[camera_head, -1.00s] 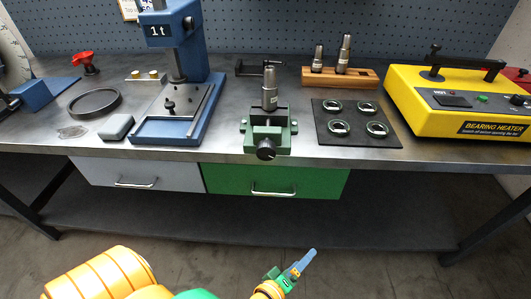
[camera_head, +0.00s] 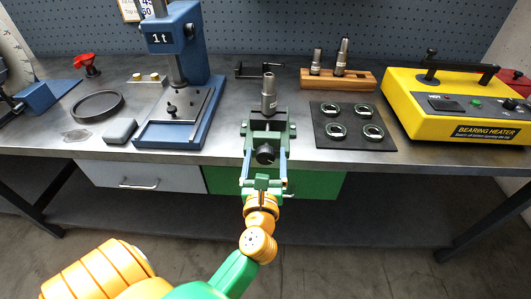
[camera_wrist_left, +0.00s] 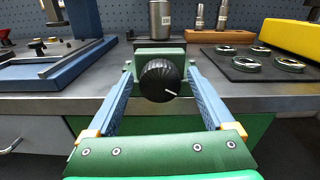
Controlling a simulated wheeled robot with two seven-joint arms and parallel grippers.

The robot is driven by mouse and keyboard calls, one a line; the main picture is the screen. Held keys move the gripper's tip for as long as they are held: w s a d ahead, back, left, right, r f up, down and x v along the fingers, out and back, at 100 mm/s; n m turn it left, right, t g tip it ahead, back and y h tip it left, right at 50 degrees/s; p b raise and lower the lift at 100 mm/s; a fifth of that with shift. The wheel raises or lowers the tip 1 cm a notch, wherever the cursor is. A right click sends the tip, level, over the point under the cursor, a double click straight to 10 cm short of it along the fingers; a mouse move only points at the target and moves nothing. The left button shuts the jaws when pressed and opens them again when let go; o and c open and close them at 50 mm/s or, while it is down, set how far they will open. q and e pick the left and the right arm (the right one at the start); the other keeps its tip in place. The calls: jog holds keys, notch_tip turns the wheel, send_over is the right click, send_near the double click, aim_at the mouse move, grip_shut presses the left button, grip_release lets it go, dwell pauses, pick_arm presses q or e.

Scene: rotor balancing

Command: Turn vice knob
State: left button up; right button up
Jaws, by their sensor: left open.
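The black vice knob (camera_head: 265,154) is on the front of the green vice (camera_head: 284,130) at the table's front edge. A grey metal spindle (camera_head: 268,96) stands upright in the vice. My left gripper (camera_head: 264,160) is open, with its two blue fingers on either side of the knob. In the left wrist view the knob (camera_wrist_left: 160,80) sits between the spread fingers (camera_wrist_left: 158,92), with a gap on each side; a white mark on its face points to the lower right. My right gripper is not in view.
A blue press (camera_head: 186,130) stands left of the vice. A dark mat (camera_head: 352,131) with several bearing rings lies to the right, with a wooden rack (camera_head: 362,80) behind it. A yellow bearing heater (camera_head: 440,110) is at the far right.

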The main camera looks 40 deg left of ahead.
pick_arm(q)
jog(key=c, duration=1.4)
jog(key=shift+o, duration=0.2)
jog(key=shift+r+m+p, duration=0.2)
jog(key=shift+m+p, duration=0.7)
jog(key=shift+m, duration=0.1)
jog(key=m+p, duration=0.2)
jog(key=shift+m, duration=0.3)
jog(key=m+p, duration=0.2)
jog(key=m, duration=0.1)
jog(key=shift+f+m+p, duration=0.1)
jog(key=shift+m+p, duration=0.75)
jog(key=shift+m, duration=0.75)
jog(key=o, duration=1.4)
jog(key=shift+c, duration=0.2)
jog(key=shift+s+f, duration=0.1)
